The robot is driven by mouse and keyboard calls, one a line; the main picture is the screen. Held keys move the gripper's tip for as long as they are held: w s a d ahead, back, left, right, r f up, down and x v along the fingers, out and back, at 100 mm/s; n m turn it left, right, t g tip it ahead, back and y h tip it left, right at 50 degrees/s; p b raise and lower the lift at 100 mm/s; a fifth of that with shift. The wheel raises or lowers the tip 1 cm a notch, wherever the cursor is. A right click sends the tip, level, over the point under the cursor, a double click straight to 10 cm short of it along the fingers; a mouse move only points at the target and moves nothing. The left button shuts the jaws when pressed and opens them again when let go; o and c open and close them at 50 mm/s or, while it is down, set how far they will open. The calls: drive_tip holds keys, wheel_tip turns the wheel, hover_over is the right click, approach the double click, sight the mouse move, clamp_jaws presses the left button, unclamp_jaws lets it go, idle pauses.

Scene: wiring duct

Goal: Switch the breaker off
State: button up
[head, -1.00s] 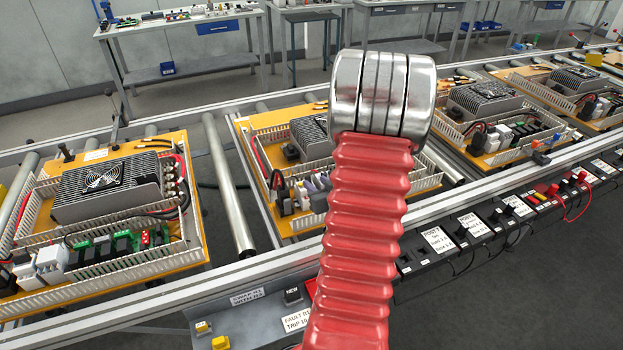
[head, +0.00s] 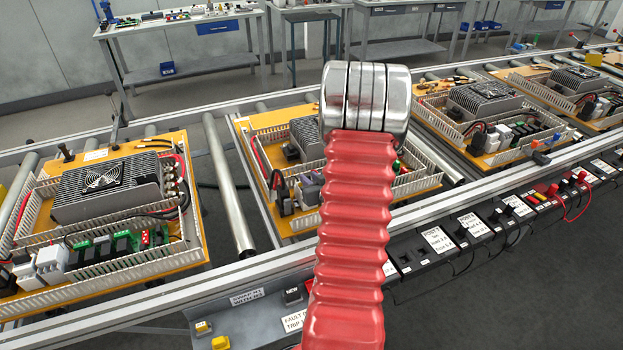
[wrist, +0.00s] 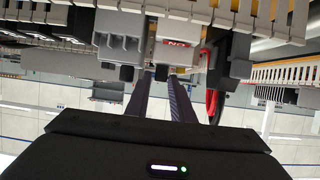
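In the wrist view, a white breaker-like block with a red marking (wrist: 172,45) hangs from the upper edge, the scene appearing upside down. A small dark piece (wrist: 160,72), possibly its lever, sits below it. My gripper (wrist: 161,80) points at this block with two dark fingers, with a visible gap between them. The fingertips are close to the dark piece; I cannot tell whether they touch it. In the head view my arm hides the gripper and part of the middle board (head: 281,226).
A grey multi-part block (wrist: 122,45) stands beside the white block in the wrist view, and a dark block with red wires (wrist: 230,60) on the other side. Slotted duct walls (wrist: 272,18) run close by. In the head view, other boards, including one at left (head: 198,245), lie on the roller line.

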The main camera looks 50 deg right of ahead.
clamp_jaws()
drive_tip(key=shift+s+f+t, duration=0.1)
drive_tip(key=shift+t, duration=0.2)
drive_tip(key=shift+s+a+f+t+h, duration=0.2)
drive_tip(key=shift+s+t+h, duration=0.1)
drive_tip(key=shift+t+h, duration=0.5)
drive_tip(key=shift+s+t+h, duration=0.2)
drive_tip(key=shift+t+h, duration=0.1)
drive_tip(key=shift+t, duration=0.5)
drive_tip(key=shift+o, duration=1.8)
unclamp_jaws()
drive_tip(key=shift+a, duration=0.1)
